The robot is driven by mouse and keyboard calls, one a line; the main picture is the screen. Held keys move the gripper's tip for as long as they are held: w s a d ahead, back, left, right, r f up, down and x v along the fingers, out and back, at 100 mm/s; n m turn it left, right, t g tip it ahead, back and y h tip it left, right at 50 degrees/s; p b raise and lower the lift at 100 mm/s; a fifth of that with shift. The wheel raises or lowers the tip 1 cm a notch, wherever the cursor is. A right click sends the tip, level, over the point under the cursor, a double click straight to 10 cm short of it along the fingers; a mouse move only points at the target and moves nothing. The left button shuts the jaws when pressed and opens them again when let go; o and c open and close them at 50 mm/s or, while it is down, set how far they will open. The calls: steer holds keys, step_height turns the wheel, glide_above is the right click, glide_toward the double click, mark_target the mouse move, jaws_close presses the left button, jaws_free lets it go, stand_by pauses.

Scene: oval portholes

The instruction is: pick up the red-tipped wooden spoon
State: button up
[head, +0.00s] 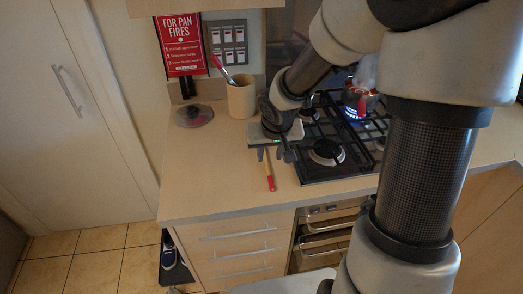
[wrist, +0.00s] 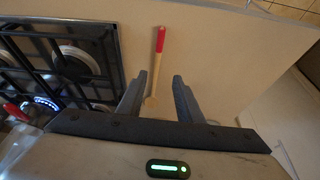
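The wooden spoon with a red tip (head: 270,182) lies on the wooden counter, left of the gas hob, its red end toward the counter's front edge. In the wrist view the spoon (wrist: 157,75) shows its red end at the top, and its pale wooden part runs down between my gripper's fingers. My gripper (head: 272,154) is above the counter over the far part of the spoon. In the wrist view my gripper (wrist: 164,80) is open, with a finger on each side of the spoon. I cannot tell its exact height above the counter.
The gas hob (head: 328,152) has a lit burner under a pot (head: 361,100) at the back. A beige utensil crock (head: 241,97) and a glass lid (head: 194,116) stand behind left. The counter's left part (head: 205,170) is clear. Drawers (head: 239,250) are below.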

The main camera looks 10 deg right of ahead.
steer(key=b, duration=0.2)
glide_toward(269, 170)
steer(key=shift+w+a+f, duration=0.2)
steer(key=shift+w+f, duration=0.05)
steer(key=shift+f, duration=0.3)
steer(key=shift+w+a+f, duration=0.2)
steer(key=shift+w+f, duration=0.05)
steer(key=shift+f, duration=0.35)
steer(key=x, duration=0.3)
steer(key=b+x, duration=0.1)
steer(key=x, duration=0.1)
steer(key=shift+d, duration=0.3)
jaws_close()
